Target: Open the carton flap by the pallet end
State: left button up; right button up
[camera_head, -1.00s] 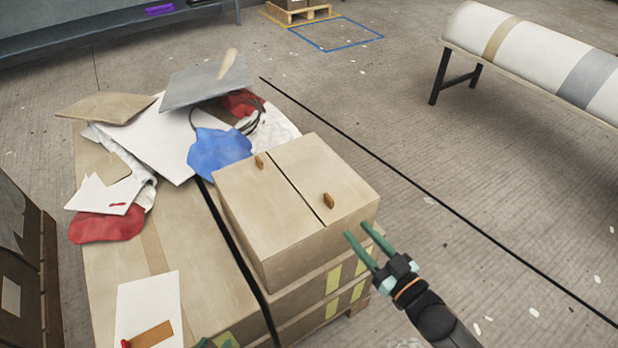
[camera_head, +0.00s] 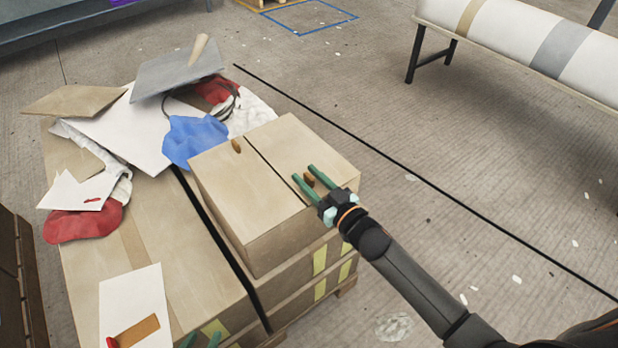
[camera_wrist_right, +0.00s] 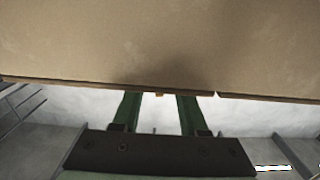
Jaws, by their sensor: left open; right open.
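A tan carton (camera_head: 255,215) sits on a stack of larger cartons. Its top has two flaps, a left flap (camera_head: 228,178) and a right flap (camera_head: 295,143), parted by a dark seam. Each flap has a small brown tab, one on the left (camera_head: 236,146) and one on the right (camera_head: 309,179). My right gripper (camera_head: 304,174) is open, its green fingers on either side of the right tab; contact cannot be told. In the right wrist view, the open fingers (camera_wrist_right: 157,98) reach the carton's edge (camera_wrist_right: 70,84), with a bit of tab between them. My left gripper's fingertips (camera_head: 200,341) barely show at the bottom edge.
The large carton (camera_head: 200,290) below carries a black strap, white sheets, a blue cloth (camera_head: 195,142), red pieces (camera_head: 85,222) and a grey panel (camera_head: 178,75). A pallet corner (camera_head: 347,286) shows underneath. A white roll-like mould (camera_head: 520,40) stands at upper right.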

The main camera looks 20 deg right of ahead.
grip_shut()
dwell(0.4)
dwell(1.1)
